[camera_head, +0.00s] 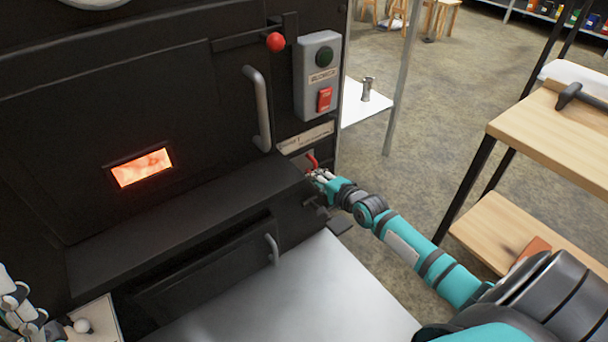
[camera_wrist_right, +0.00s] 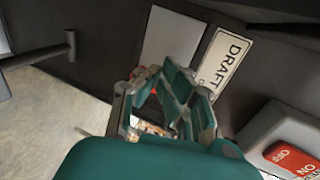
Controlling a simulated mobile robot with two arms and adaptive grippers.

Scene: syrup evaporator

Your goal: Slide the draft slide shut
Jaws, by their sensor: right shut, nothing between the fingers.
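The draft slide shows in the head view as a small plate with a red handle (camera_head: 312,160), low on the right of the black stove front. In the right wrist view a plain grey plate (camera_wrist_right: 172,40) lies beside the DRAFT label (camera_wrist_right: 225,62), with bits of red between and behind my fingers. My right gripper (camera_head: 322,175) is shut and empty right at the red handle; whether it touches it I cannot tell. The gripper (camera_wrist_right: 165,100) hides most of the handle in the wrist view. My left gripper (camera_head: 22,308) is partly cut off at the lower left.
Above the slide are a grey door handle (camera_head: 262,110), a switch box (camera_head: 318,75) and a red-knobbed lever (camera_head: 275,42). The firebox window (camera_head: 141,167) glows. A wooden shelf unit (camera_head: 550,125) stands right; open floor (camera_head: 440,105) lies between.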

